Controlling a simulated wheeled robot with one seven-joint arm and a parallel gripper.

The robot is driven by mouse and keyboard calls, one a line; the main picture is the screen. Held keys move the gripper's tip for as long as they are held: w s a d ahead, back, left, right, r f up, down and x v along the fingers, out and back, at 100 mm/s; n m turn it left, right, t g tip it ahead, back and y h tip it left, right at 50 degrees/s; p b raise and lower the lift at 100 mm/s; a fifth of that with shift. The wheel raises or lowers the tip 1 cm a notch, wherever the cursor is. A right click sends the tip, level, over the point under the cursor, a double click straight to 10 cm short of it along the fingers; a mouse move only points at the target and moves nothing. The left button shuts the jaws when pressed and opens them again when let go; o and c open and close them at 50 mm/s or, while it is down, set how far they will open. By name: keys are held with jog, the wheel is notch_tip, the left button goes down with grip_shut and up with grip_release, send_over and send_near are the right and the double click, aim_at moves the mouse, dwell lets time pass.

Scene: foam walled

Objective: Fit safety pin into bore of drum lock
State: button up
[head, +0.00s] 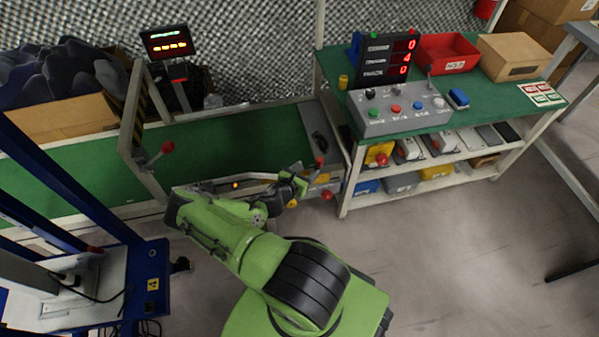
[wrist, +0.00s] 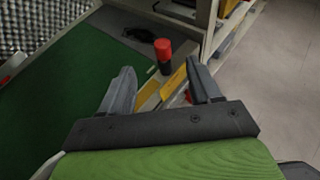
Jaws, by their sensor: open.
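My gripper (head: 300,180) is at the right end of the green conveyor, by its front rail. In the wrist view my gripper (wrist: 161,80) is open, with its two grey fingers apart and nothing held between them. A red knob with a black lower part (wrist: 163,55) stands just beyond the fingertips; a red knob also shows in the head view (head: 319,160). A smaller red part (head: 327,194) sits lower at the conveyor's end. I cannot tell which of these is the safety pin. The drum lock and its bore cannot be made out; my fingers and arm cover part of this area.
A green-topped bench (head: 470,95) with a grey control box (head: 400,115) stands close on the right. A blue frame (head: 150,285) is at lower left.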

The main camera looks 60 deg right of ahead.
jog(key=p+v, duration=0.1)
jog(key=v, duration=0.4)
jog(key=shift+a, duration=0.15)
dwell(0.3)
